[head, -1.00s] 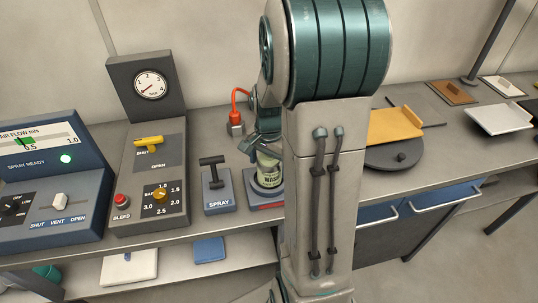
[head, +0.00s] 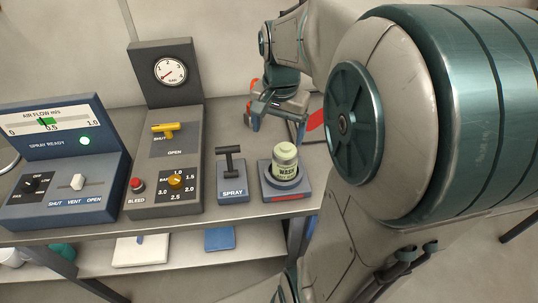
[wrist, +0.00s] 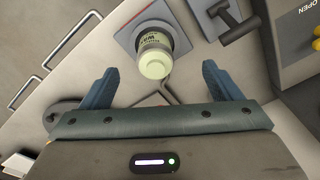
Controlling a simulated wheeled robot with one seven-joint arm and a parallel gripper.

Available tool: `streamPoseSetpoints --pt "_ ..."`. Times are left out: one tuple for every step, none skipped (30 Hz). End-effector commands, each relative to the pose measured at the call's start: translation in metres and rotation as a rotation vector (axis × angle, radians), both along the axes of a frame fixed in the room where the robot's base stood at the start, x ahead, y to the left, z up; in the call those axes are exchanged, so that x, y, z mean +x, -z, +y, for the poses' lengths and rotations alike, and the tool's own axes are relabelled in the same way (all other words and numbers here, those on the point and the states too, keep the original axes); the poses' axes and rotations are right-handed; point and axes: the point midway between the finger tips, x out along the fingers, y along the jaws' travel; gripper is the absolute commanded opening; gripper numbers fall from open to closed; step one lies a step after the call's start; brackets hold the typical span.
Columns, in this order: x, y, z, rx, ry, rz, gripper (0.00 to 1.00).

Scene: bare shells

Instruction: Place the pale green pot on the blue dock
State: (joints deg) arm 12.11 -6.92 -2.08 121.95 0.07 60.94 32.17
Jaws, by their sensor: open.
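The pale green pot (head: 285,158), with a dark "WASH" label, stands upright in the round seat of a blue-grey dock (head: 301,188) with a red front strip. In the wrist view the pot (wrist: 154,62) shows from above, with the dock (wrist: 128,36) around its base. My gripper (head: 277,122) is behind and above the pot in the head view, open and empty. In the wrist view my gripper's (wrist: 160,72) two blue fingers are spread wide, with the pot beyond the gap between them and apart from both.
The SPRAY lever box (head: 231,180) stands close left of the dock. Further left are the gauge panel (head: 165,200) with a yellow handle and the air-flow console (head: 62,185). A blue square (head: 219,239) and a white board (head: 140,249) lie on the lower shelf.

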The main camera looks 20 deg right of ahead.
Motion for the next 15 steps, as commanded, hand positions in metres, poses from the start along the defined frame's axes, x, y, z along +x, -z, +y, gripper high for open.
streamPoseSetpoints --pt "-0.014 -0.004 0.015 -0.011 -0.101 -0.031 0.84" --pt "-0.021 -0.004 0.023 -0.019 -0.163 -0.047 0.84" --pt "-0.032 -0.005 0.033 -0.031 -0.246 -0.070 0.84" --pt "-0.039 -0.004 0.040 -0.039 -0.307 -0.084 0.84" --pt "-0.046 -0.004 0.046 -0.049 -0.367 -0.101 0.84" --pt "-0.056 -0.003 0.054 -0.061 -0.441 -0.119 0.84" --pt "-0.063 -0.001 0.059 -0.071 -0.495 -0.133 0.84" --pt "-0.069 0.000 0.064 -0.081 -0.544 -0.145 0.84" --pt "-0.076 0.002 0.069 -0.092 -0.604 -0.160 0.84" --pt "-0.081 0.003 0.072 -0.101 -0.645 -0.171 0.84" --pt "-0.086 0.005 0.075 -0.108 -0.679 -0.179 0.84" --pt "-0.090 0.006 0.078 -0.116 -0.720 -0.188 0.84" --pt "-0.094 0.007 0.080 -0.122 -0.746 -0.195 0.84" --pt "-0.096 0.008 0.081 -0.127 -0.764 -0.200 0.84" --pt "-0.098 0.009 0.082 -0.132 -0.785 -0.205 0.84"
